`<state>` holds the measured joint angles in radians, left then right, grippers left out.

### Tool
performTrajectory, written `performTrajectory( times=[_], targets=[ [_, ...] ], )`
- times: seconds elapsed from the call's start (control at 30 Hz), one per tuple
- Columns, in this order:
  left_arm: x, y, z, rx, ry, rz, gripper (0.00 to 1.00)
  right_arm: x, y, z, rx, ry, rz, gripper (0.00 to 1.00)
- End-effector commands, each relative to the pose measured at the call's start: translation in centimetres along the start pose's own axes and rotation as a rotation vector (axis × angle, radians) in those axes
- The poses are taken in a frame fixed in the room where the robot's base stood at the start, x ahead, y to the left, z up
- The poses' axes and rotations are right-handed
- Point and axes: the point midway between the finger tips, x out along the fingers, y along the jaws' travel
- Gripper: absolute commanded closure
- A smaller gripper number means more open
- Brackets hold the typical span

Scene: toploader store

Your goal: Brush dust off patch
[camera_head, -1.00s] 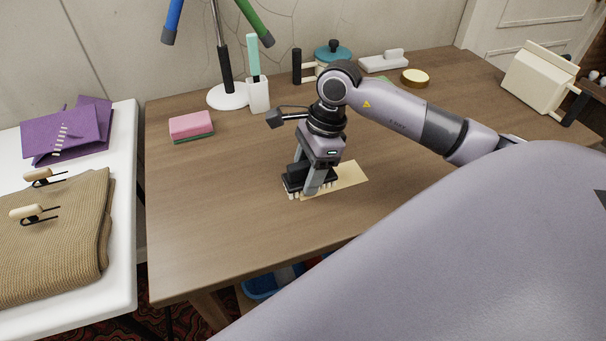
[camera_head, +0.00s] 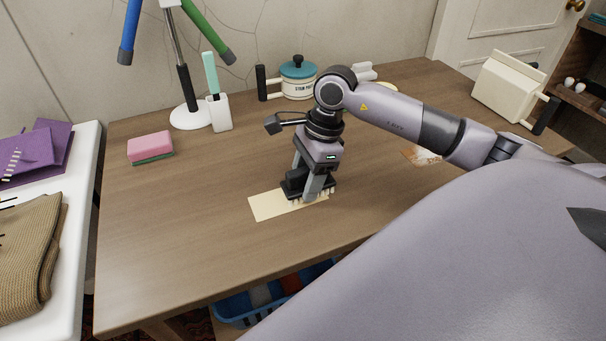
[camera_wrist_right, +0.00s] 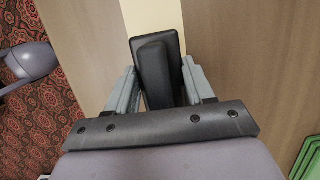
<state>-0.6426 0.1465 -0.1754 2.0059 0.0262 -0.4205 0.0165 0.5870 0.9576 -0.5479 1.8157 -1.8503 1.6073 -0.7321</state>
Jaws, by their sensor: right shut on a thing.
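The patch (camera_head: 268,206) is a flat beige rectangle lying on the wooden table. My right gripper (camera_head: 313,191) is shut on a black brush (camera_head: 293,186) with pale bristles. The brush is held bristles down over the right end of the patch and hides part of it. The bristles are at or very near the surface; exact contact is hard to tell. In the right wrist view the brush's black body (camera_wrist_right: 155,72) sits between the two grey fingers, with the pale patch (camera_wrist_right: 150,14) beyond it. No dust can be made out. My left gripper is not in view.
A pink and green sponge (camera_head: 150,147), a white holder (camera_head: 219,113), a lamp-like stand (camera_head: 190,118) and a teal-lidded pot (camera_head: 298,80) stand along the back. A cream box (camera_head: 506,85) is at the right. The table's left front (camera_head: 160,260) is clear.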

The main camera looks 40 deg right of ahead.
Motion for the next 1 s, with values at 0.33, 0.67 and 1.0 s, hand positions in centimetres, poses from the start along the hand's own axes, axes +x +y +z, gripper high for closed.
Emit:
performTrajectory(
  times=[0.33,0.67,1.0],
  targets=[
    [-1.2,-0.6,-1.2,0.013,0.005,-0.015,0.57,-4.8,-0.1,0.6,0.007,-0.002,-0.005,0.76],
    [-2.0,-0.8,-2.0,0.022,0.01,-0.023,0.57,-7.7,-0.2,0.8,0.013,-0.002,-0.007,0.76],
    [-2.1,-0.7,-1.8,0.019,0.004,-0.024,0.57,-8.2,-0.2,0.8,0.014,-0.002,-0.007,0.76]
  ],
)
